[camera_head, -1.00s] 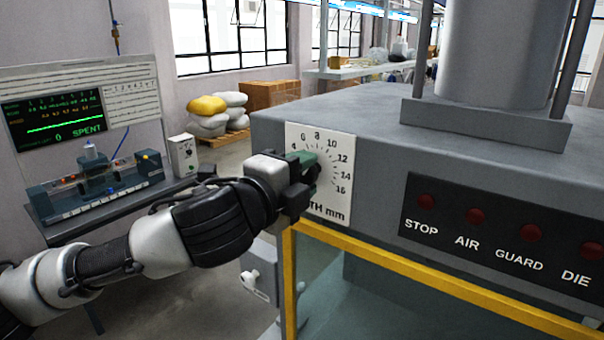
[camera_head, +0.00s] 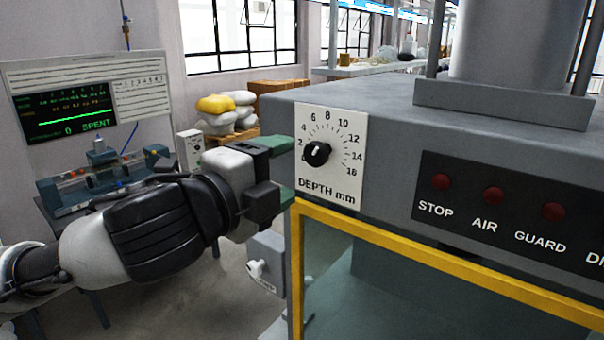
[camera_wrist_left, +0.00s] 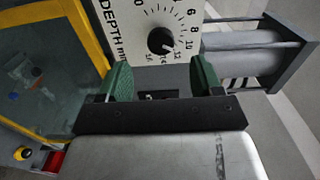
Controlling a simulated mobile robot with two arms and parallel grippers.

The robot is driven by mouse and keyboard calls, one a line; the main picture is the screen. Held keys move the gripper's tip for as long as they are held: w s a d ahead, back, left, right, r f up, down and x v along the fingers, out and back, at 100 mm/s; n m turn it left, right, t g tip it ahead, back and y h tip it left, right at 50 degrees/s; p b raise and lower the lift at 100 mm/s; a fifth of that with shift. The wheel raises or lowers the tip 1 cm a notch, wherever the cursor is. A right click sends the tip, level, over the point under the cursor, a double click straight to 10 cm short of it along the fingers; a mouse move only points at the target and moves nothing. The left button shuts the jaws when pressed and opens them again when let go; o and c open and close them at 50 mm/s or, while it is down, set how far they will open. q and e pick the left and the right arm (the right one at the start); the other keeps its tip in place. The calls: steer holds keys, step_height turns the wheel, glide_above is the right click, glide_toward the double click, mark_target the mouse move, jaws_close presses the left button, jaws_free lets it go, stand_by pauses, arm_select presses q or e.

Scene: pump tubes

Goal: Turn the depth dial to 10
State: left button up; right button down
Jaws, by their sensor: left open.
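The black depth dial (camera_head: 317,154) sits on a white scale plate (camera_head: 345,185), numbered up to 16 and marked DEPTH mm, on the grey machine's front. A small pale mark shows on the knob; I cannot tell its exact reading. The dial also shows in the left wrist view (camera_wrist_left: 161,40), beyond the fingers. My left gripper (camera_head: 281,171) is open, its green fingers just left of the plate in the head view and apart from the knob. In the left wrist view the space between its fingers (camera_wrist_left: 162,80) is empty. My right gripper is not in view.
A panel (camera_head: 520,215) with red buttons labelled STOP, AIR and GUARD is right of the dial. A yellow frame (camera_head: 420,262) runs below. A bench with a screen (camera_head: 65,113) stands at left. Sacks (camera_head: 225,108) and boxes are behind.

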arm_select(q)
steer(key=shift+b+v, duration=0.4)
steer(key=shift+v, duration=1.4)
steer(key=shift+f, duration=0.1)
